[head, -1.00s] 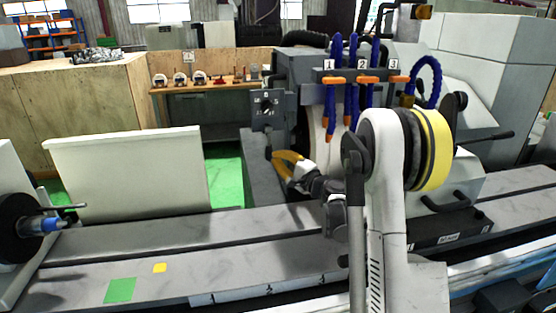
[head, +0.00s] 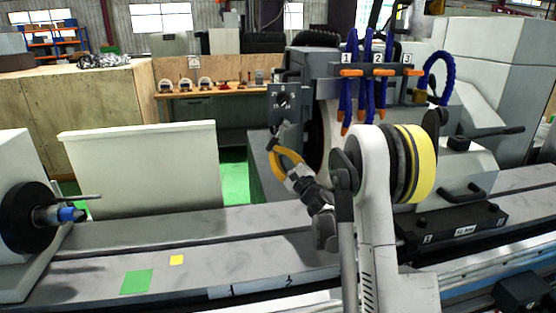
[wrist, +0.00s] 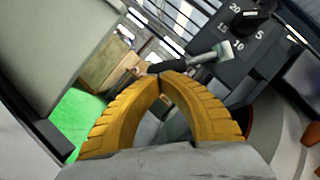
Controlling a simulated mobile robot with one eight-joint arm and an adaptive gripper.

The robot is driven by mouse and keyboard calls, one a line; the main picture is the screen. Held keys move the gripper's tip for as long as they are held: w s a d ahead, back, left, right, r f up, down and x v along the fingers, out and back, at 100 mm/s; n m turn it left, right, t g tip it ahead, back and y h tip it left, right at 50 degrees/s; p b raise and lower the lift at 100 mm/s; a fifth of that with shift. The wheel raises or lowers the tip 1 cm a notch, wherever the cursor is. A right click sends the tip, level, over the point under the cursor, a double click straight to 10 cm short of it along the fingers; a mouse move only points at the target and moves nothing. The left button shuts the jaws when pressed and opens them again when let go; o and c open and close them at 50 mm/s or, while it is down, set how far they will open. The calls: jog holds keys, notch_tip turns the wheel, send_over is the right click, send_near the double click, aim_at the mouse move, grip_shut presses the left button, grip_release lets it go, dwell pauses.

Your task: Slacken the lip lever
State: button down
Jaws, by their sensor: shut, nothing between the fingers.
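My gripper (wrist: 162,80) has yellow ribbed fingers, and their tips meet in the wrist view with nothing between them. In the head view my gripper (head: 272,146) is just below a grey dial plate beside the wheel housing. In the head view the same lever (head: 288,133) is small and partly behind the fingers. Whether the fingertips touch it is unclear.
The dial plate (head: 283,98) carries a black knob and numbers. Blue hoses with orange levers (head: 378,72), marked 1 to 3, hang to its right. A black handle (head: 492,131) sits farther right. A pale panel (head: 140,170) stands left; the table (head: 200,265) before it is mostly clear.

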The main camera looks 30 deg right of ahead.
aim_at(267, 147)
jog(key=shift+w+a+r, duration=0.25)
jog(key=shift+a+r, duration=0.25)
jog(key=shift+a, duration=0.2)
jog(key=shift+w+a+r, duration=0.2)
jog(key=shift+a+r, duration=0.3)
jog(key=shift+a, duration=0.35)
jog(key=v, duration=1.2)
